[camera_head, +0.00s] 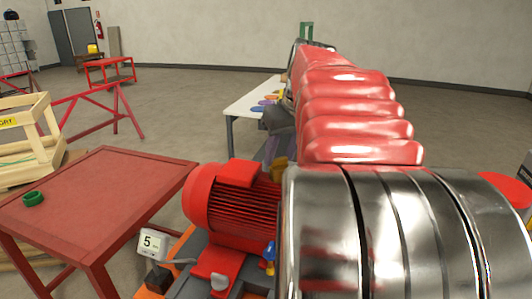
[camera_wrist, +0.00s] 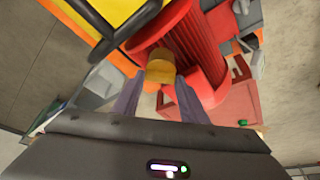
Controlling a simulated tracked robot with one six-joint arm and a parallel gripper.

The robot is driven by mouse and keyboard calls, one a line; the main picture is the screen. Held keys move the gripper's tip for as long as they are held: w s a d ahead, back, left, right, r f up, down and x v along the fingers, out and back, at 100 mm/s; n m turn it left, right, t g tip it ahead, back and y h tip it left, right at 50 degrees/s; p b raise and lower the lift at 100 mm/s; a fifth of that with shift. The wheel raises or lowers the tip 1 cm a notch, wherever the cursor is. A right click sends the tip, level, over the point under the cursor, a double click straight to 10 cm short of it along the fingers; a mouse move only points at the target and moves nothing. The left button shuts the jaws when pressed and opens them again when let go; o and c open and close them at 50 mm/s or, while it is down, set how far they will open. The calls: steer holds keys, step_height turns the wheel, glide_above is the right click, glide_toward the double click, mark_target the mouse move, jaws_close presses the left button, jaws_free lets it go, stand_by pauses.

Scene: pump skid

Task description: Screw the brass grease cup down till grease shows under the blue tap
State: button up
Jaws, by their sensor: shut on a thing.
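The brass grease cup (camera_wrist: 160,68) shows in the wrist view as a short yellow-brown cylinder beside the red finned motor (camera_wrist: 180,45). My gripper (camera_wrist: 159,80) is shut on it, with one grey-purple finger on each side. In the head view a small part of the brass cup (camera_head: 279,170) shows at the motor's upper right edge, and my arm hides much around it. The blue tap (camera_head: 269,252) is low beside the motor, partly at the edge of my arm. I cannot make out any grease under it.
A white table (camera_head: 250,100) stands behind. Open floor lies between.

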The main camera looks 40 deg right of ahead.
steer(key=shift+d+n, duration=0.1)
steer(key=shift+n, duration=0.2)
steer(key=shift+n+y, duration=0.3)
steer(key=shift+n, duration=0.3)
steer(key=o, duration=1)
steer(key=shift+r, duration=0.15)
steer(key=v, duration=1.3)
steer(key=shift+s+r, duration=0.15)
steer(key=shift+s, duration=0.15)
